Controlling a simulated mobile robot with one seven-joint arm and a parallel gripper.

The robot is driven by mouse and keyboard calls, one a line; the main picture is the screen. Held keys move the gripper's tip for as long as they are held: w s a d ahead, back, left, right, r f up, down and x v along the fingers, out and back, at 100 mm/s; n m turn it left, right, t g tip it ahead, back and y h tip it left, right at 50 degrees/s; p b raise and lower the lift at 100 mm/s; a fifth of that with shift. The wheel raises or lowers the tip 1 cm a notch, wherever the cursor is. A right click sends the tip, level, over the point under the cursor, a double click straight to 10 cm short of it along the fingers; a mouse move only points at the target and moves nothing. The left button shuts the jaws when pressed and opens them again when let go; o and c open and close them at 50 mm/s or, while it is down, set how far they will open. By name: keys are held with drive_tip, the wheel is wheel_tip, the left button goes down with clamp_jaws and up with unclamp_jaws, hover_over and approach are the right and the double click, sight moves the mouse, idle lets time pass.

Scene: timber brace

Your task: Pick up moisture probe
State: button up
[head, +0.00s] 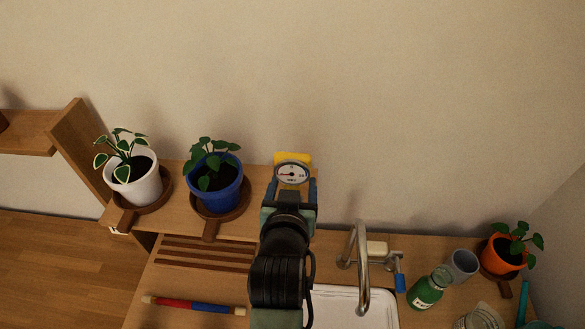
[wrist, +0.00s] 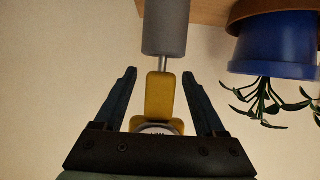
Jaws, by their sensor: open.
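The moisture probe (head: 293,159) is yellow with a round white dial, at the right end of the raised wooden shelf in the head view. In the wrist view its yellow body (wrist: 160,94) stands between my fingers, with a thin metal stem running into a grey cylinder (wrist: 166,28). My gripper (head: 292,187) is open. In the wrist view its two fingers (wrist: 159,76) are on either side of the yellow body, with a visible gap on each side. The grey cylinder is hidden in the head view.
A blue pot (head: 227,191) and a white pot (head: 146,188) with plants stand left of the probe. To the right are a faucet (head: 362,262), a green bottle (head: 427,291), a grey cup (head: 462,265) and an orange pot (head: 502,258). The wall is close behind.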

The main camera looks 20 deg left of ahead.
drive_tip(key=shift+x, duration=1)
clamp_jaws()
